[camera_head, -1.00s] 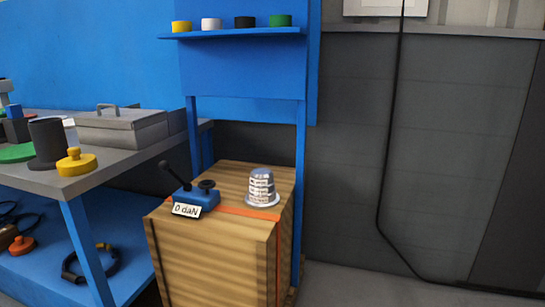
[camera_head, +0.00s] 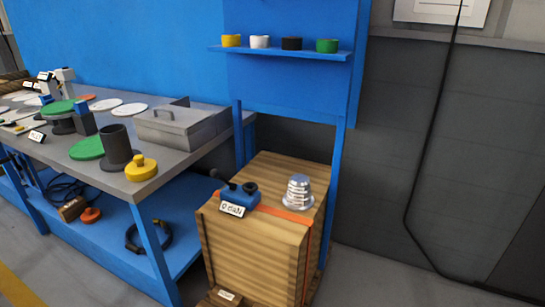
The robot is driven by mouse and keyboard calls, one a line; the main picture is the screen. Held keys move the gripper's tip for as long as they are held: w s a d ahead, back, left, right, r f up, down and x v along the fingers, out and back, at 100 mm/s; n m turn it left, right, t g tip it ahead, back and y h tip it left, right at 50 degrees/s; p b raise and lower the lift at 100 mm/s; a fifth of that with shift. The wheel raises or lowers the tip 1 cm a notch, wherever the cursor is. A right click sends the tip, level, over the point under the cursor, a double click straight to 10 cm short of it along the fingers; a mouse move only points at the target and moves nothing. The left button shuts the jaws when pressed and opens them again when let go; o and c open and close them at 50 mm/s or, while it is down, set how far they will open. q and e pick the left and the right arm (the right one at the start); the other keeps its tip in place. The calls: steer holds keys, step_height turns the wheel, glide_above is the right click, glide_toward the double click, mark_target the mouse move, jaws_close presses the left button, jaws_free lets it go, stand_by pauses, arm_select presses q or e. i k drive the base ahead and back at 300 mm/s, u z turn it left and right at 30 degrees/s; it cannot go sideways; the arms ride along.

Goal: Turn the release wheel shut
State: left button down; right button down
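The release wheel (camera_head: 250,188) is a small black knob on top of a blue pump body (camera_head: 239,198). The pump sits on a wooden crate and carries a white label reading "0 daN" (camera_head: 232,210). A dark lever stub shows beside the wheel, seen nearly end-on. A silver flanged shell (camera_head: 298,192) stands upright on the crate to the right of the pump. I cannot tell how far the wheel is turned. Neither of my grippers is in view.
The wooden crate (camera_head: 255,245) stands between a grey-topped workbench (camera_head: 110,180) and a grey wall (camera_head: 430,160). An orange strap runs over the crate. A blue shelf (camera_head: 280,51) with several coloured tins hangs above. Open floor (camera_head: 380,280) lies right of the crate.

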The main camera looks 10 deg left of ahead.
mark_target(250, 186)
steer(key=k, duration=0.5)
steer(key=u, duration=1.15)
steer(key=i, duration=1.2)
steer(key=z, duration=0.05)
